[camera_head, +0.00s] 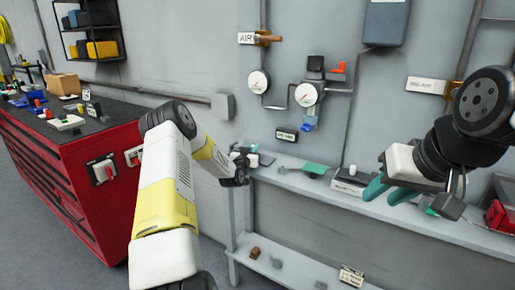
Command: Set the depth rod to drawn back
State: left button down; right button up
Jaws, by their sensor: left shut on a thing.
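My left gripper (240,160) is at the left end of the grey wall shelf. It is shut at a small dark and grey device (264,159) there. The depth rod cannot be made out as a separate part; what the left fingers hold is small and mostly hidden by the gripper, and I take it to be the rod. My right gripper (389,192) is over the shelf's right part, its teal fingers apart, with nothing seen between them.
The grey shelf (300,182) carries a green-topped tool (314,169) and a labelled box (350,181). Gauges, pipes and an AIR valve (266,39) are on the wall above. A red tool cabinet (100,190) stands left. A lower shelf (300,272) holds small parts.

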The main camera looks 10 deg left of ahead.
pick_arm(q)
jog(key=shift+s+d+f, duration=0.1)
jog(key=shift+s+d, duration=0.1)
jog(key=shift+d, duration=0.3)
jog(key=shift+s+d, duration=0.15)
jog(key=shift+d, duration=0.35)
jog(key=c, duration=1.6)
grip_release()
jog(key=shift+c, duration=0.2)
jog(key=shift+s+a, duration=0.2)
jog(key=shift+s, duration=1.8)
jog(key=shift+s+a, duration=0.15)
jog(key=shift+s, duration=1.8)
